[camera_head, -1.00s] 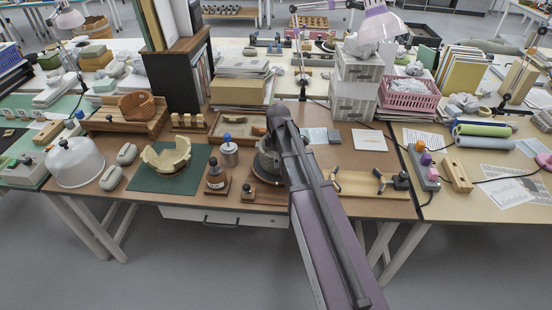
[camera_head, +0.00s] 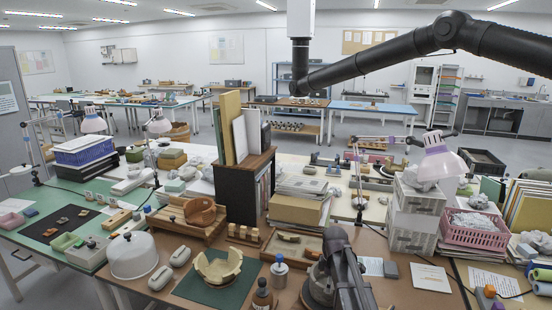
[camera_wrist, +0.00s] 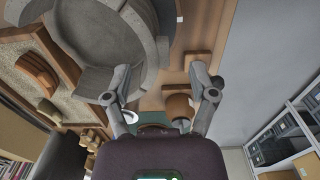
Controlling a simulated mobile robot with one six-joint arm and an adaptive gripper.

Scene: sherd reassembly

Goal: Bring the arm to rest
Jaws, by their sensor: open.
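My gripper (camera_wrist: 161,97) is open in the wrist view, with its two fingers apart and nothing held between them. A brown round-topped object (camera_wrist: 178,108) on a wooden base shows beyond the fingers; I cannot tell its distance. A grey round vessel (camera_wrist: 105,35) fills the upper left of the wrist view. In the head view my dark arm rises over the bench from the bottom edge and partly covers the grey vessel (camera_head: 318,288). The gripper itself is hidden there.
A pale broken bowl (camera_head: 218,268) stands on a green mat left of my arm. A sherd tray (camera_head: 292,245) lies behind. A pink basket (camera_head: 474,234) and white boxes (camera_head: 414,215) stand right.

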